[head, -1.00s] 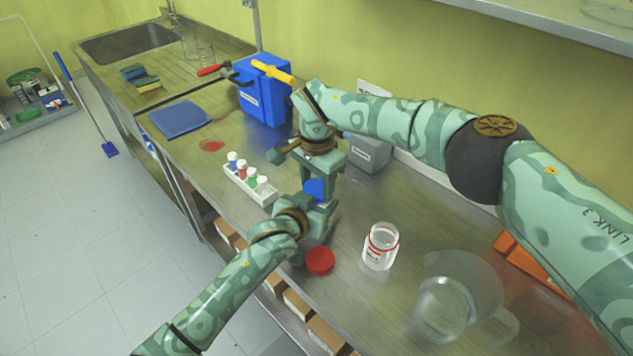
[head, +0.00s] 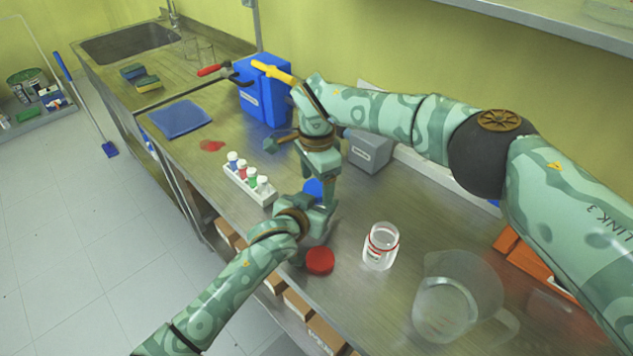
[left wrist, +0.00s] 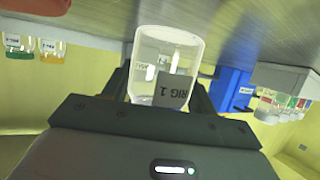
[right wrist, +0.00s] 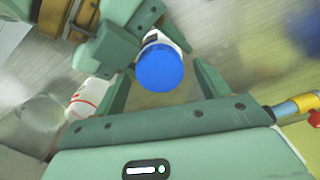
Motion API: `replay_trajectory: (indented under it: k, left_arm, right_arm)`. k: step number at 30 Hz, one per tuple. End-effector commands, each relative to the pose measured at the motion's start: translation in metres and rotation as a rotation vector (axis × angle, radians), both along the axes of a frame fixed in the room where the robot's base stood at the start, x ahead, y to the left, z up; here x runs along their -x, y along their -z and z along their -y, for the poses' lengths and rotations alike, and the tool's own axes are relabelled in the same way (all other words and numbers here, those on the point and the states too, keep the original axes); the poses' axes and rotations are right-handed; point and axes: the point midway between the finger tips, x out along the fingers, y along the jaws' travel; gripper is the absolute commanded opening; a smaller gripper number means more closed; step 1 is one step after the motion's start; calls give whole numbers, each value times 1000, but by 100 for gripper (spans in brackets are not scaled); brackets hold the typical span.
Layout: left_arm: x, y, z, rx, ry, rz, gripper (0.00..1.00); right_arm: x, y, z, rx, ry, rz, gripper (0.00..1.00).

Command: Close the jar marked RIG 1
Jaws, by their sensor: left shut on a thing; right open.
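The jar marked RIG 1 (left wrist: 160,62) is clear, with a grey label that reads upside down in the left wrist view. My left gripper (head: 318,215) is shut on it and holds it over the bench. A blue lid (right wrist: 160,68) sits at the jar's top in the right wrist view, and it also shows in the head view (head: 313,188). I cannot tell how tightly it is seated. My right gripper (head: 320,176) points down above the lid. Its open fingers are on either side of the lid, with visible gaps. The arms hide much of the jar in the head view.
A red lid (head: 319,260) lies near the bench's front edge. A vial rack (head: 249,186) stands left, and a blue canister (head: 264,95) and grey box (head: 369,150) behind.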

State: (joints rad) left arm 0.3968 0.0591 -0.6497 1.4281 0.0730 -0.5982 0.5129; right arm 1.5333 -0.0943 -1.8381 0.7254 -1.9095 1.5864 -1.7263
Motion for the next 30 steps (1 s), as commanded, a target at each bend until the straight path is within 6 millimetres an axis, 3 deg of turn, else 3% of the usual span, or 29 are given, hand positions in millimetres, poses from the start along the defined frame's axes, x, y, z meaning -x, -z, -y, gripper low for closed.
replay_trajectory:
  k: [7, 15, 18, 30]
  left_arm:
    - [0, 0, 0, 0, 0, -1, 0]
    - [0, 0, 0, 0, 0, 0, 0]
    - [0, 0, 0, 0, 0, 0, 0]
    - [0, 0, 0, 0, 0, 0, 0]
  right_arm:
    - [-1, -33, 0, 0, -1, 4, 74]
    - [0, -37, 0, 0, 0, 0, 74]
    - [0, -37, 0, 0, 0, 0, 99]
    - [-1, -46, 0, 0, -1, 2, 100]
